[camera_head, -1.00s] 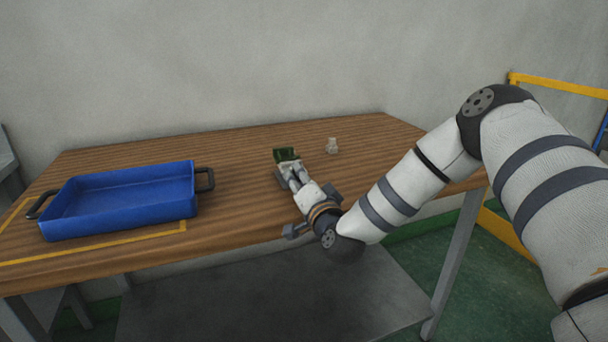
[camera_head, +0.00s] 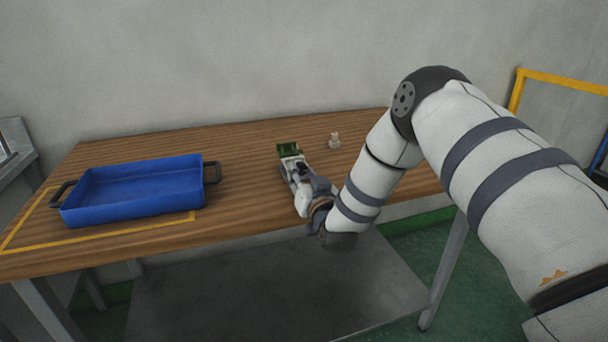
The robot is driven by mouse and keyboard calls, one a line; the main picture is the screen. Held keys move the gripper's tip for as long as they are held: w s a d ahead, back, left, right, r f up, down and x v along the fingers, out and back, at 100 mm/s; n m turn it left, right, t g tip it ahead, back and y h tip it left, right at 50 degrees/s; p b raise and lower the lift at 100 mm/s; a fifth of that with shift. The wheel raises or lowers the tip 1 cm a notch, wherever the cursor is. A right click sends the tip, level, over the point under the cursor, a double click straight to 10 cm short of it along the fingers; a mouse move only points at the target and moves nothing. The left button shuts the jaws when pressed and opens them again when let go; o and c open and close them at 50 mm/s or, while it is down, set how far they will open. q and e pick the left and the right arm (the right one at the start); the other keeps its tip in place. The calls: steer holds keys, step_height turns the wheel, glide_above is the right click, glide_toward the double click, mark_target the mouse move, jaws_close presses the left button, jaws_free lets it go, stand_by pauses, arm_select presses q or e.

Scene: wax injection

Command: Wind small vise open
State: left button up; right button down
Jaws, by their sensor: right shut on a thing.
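The small vise (camera_head: 288,149) stands on the wooden table toward its right half. Only its green top and part of its far end show; my gripper and wrist hide its near side. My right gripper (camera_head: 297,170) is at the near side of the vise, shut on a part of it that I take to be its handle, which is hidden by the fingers. My left gripper is out of view.
A blue tray (camera_head: 72,207) with black handles stands on the left of the wooden table (camera_head: 240,205), beside a yellow line. The table between tray and vise is clear. A yellow frame (camera_head: 560,82) is at the far right.

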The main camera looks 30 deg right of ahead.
stand_by(0.4)
steer(key=c, duration=1.2)
jaws_free()
steer(key=shift+c, duration=0.2)
steer(key=v, duration=1.2)
